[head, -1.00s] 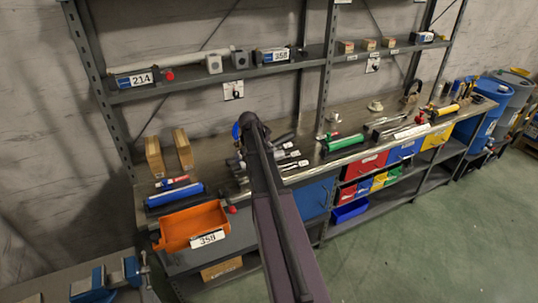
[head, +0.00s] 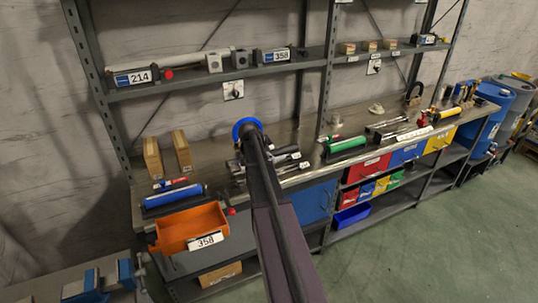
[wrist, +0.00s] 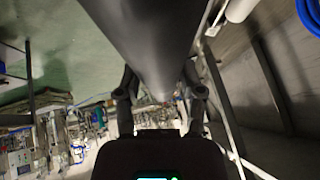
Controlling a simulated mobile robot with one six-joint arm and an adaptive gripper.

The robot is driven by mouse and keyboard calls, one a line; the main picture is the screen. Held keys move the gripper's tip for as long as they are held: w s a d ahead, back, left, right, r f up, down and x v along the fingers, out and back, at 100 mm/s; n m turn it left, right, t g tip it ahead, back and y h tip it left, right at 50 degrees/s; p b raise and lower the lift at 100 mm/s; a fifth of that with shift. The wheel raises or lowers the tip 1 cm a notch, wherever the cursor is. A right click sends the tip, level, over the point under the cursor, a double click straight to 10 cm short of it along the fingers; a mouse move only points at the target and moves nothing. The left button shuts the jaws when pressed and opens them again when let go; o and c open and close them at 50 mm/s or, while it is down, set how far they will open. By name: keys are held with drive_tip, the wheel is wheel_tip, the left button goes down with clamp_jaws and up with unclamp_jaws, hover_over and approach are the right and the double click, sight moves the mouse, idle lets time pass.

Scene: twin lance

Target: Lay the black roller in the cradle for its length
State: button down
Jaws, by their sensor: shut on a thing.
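A thick dark cylinder, which I take to be the black roller (wrist: 150,40), fills the upper middle of the wrist view. My gripper (wrist: 163,92) is shut on it, with one finger on each side. In the head view my own arm hides the gripper and the held roller. Several grey-black bars with white tags (head: 287,155) lie on the bench just right of my arm. A dark cradle-like holder (head: 390,129) stands farther right on the bench. I cannot tell which cradle fits the roller's length.
A blue roller (head: 174,197) and an orange bin (head: 192,230) are at the bench's left. Green (head: 346,144) and yellow (head: 446,112) rollers lie to the right. The shelf (head: 200,78) above holds blocks and numbered signs. Two upright cardboard pieces (head: 152,158) stand behind.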

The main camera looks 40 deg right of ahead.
drive_tip(key=shift+f, duration=0.15)
drive_tip(key=shift+f+b, duration=4.15)
drive_tip(key=shift+b, duration=0.1)
drive_tip(key=shift+c, duration=0.6)
unclamp_jaws()
